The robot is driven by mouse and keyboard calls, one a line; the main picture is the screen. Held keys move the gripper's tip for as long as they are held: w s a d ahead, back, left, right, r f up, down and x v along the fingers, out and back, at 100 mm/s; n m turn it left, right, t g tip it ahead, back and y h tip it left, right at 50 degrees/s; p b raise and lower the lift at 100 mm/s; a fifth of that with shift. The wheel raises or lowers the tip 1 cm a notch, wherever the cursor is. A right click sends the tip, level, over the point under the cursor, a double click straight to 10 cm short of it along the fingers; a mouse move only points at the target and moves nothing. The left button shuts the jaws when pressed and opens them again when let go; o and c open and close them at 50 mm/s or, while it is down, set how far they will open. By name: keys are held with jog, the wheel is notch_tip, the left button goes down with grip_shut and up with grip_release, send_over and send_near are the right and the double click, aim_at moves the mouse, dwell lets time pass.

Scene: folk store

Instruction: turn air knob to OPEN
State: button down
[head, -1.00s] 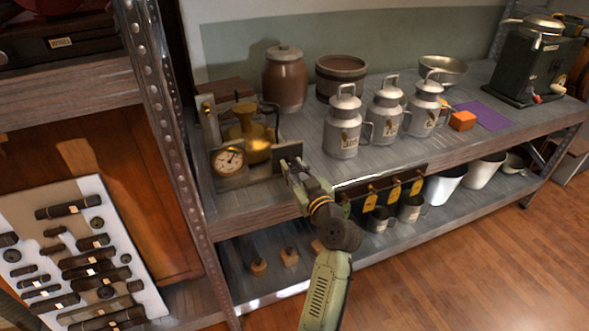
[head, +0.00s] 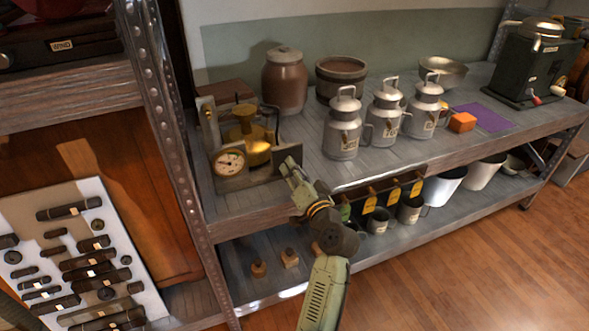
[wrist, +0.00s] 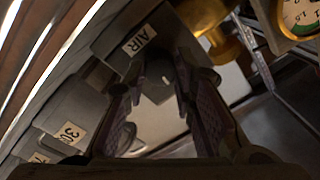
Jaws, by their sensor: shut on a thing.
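In the wrist view, a small rounded grey knob (wrist: 160,72) sits beside a dark grey block labelled AIR (wrist: 138,41). My gripper (wrist: 163,84) has a finger on each side of the knob and is shut on it. The fingers partly cover the knob, and no OPEN mark is legible. In the head view, my gripper (head: 287,165) is at the right end of the brass device (head: 247,132), near the shelf's front edge. My gripper hides the knob there. The round dial gauge (head: 229,162) is at the device's front left.
Metal cans (head: 342,130) stand close to the right of my gripper on the grey shelf (head: 370,172). A brown jar (head: 285,82) stands behind. Yellow tags (head: 370,203) and cups (head: 410,209) are below. A metal post (head: 160,110) rises at left.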

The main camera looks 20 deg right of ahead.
jog(key=m+p, duration=0.2)
jog(key=m, duration=0.2)
jog(key=shift+m, duration=0.3)
jog(key=shift+m+p, duration=0.7)
jog(key=shift+m, duration=0.8)
jog(key=c, duration=1.3)
grip_release()
jog(key=s, duration=1.2)
jog(key=shift+d+f, duration=0.15)
jog(key=shift+f, duration=0.15)
